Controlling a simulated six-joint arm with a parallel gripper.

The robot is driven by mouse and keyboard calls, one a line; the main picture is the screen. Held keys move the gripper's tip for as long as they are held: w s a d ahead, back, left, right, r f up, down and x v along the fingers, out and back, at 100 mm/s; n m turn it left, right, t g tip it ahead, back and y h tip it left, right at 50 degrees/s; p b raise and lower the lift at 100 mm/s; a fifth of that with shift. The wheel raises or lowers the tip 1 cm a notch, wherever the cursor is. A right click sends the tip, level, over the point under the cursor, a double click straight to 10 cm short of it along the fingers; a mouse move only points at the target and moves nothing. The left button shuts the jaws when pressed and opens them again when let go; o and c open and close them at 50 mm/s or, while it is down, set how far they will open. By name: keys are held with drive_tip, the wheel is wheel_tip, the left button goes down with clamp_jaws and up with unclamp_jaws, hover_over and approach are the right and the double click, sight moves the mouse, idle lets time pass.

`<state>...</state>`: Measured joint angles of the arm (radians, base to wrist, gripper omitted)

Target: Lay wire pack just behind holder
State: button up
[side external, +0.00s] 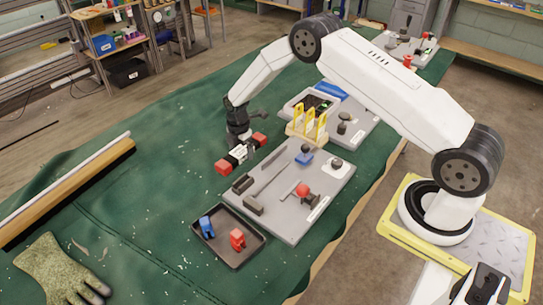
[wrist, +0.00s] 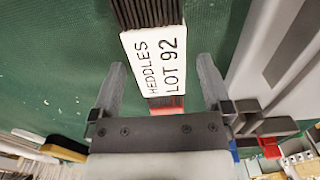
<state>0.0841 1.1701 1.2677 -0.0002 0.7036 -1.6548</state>
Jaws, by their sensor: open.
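The wire pack is a bundle of dark wires with red ends and a white label (side external: 238,152) reading "HEDDLES LOT 92". It lies on the green cloth, left of the grey board. In the wrist view its label (wrist: 162,55) fills the upper middle, with one red end below it. My gripper (wrist: 163,85) is open, with one finger on each side of the pack and visible gaps between. In the side view my gripper (side external: 240,138) is right over the pack; its fingertips are hard to make out. A wooden stand with yellow uprights (side external: 308,124), possibly the holder, stands right of the pack.
The grey board (side external: 290,215) carries dark bars, a red-topped part and a blue part. A black tray (side external: 228,258) with a blue and a red piece lies in front. A glove (side external: 60,272) and a long wooden bar (side external: 70,190) lie left. Cloth left of the pack is clear.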

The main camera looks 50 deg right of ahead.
sight(242, 151)
drive_tip(key=shift+r, duration=0.1)
wheel_tip(242, 151, up, 12)
idle(0.7)
idle(0.4)
drive_tip(key=s+a+r+m+t, duration=0.1)
drive_tip(key=s+r+m, duration=0.1)
drive_tip(key=s+m, duration=0.4)
drive_tip(key=s+a+r+m, duration=0.2)
drive_tip(key=s+m, duration=0.4)
drive_tip(key=s, duration=0.5)
drive_tip(key=s+a+r+m+t, duration=0.1)
drive_tip(key=s+r+m, duration=0.2)
drive_tip(key=s+m, duration=0.3)
drive_tip(key=s, duration=0.3)
drive_tip(key=shift+s+a+r+t, duration=0.2)
drive_tip(key=shift+a+t, duration=0.1)
